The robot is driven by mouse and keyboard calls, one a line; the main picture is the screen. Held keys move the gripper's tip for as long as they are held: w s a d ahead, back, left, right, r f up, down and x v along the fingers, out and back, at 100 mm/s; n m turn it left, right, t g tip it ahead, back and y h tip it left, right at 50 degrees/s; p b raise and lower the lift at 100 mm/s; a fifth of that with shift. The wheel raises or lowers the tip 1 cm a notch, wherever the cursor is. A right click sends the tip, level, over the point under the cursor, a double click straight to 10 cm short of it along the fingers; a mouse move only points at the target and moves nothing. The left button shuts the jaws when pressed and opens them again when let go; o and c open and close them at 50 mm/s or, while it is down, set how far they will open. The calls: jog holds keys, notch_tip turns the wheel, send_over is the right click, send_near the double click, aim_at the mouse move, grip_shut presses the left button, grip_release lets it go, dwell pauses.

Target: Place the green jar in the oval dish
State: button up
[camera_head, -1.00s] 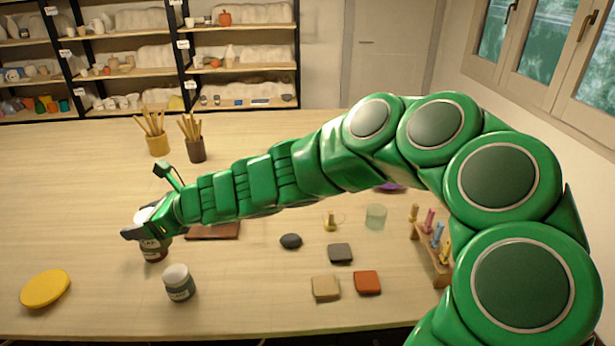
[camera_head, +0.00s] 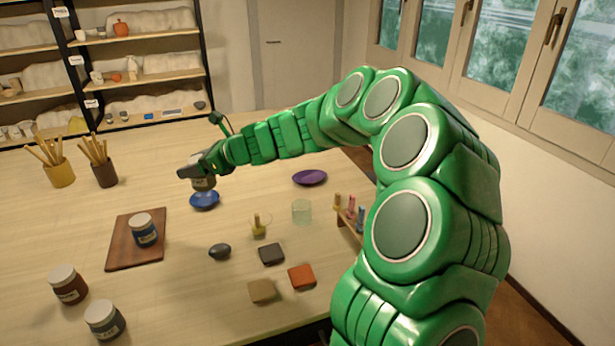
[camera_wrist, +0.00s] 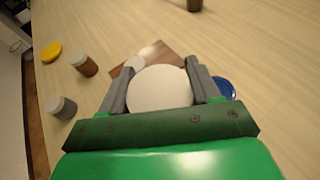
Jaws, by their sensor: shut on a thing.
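My gripper (camera_head: 194,174) is shut on a jar (camera_head: 203,184) with a wide white lid, which fills the middle of the wrist view (camera_wrist: 160,88). The jar's body is mostly hidden and looks dark; I cannot tell its colour surely. In the head view it appears just above or behind a blue dish (camera_head: 204,201); the height gap is unclear. The blue dish also shows partly behind the right finger in the wrist view (camera_wrist: 228,88). A purple dish (camera_head: 310,177) lies farther right and looks wider than deep. Which dish is the oval one is hard to tell.
A blue jar (camera_head: 144,232) stands on a brown board (camera_head: 124,258). A red-brown jar (camera_head: 68,286) and a dark grey-green jar (camera_head: 104,321) stand front left. A glass (camera_head: 302,212), dark stone (camera_head: 220,251) and small tiles (camera_head: 301,276) lie right. Brush pots (camera_head: 105,174) stand behind.

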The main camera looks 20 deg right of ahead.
jog(key=w+d+f+m+t+h, duration=0.2)
jog(key=d+m+t, duration=0.1)
jog(key=d, duration=2.9)
send_over(305, 178)
notch_tip(305, 178, down, 9)
jog(key=shift+f, duration=0.15)
jog(key=shift+f, duration=1.6)
jog(key=shift+f, duration=0.35)
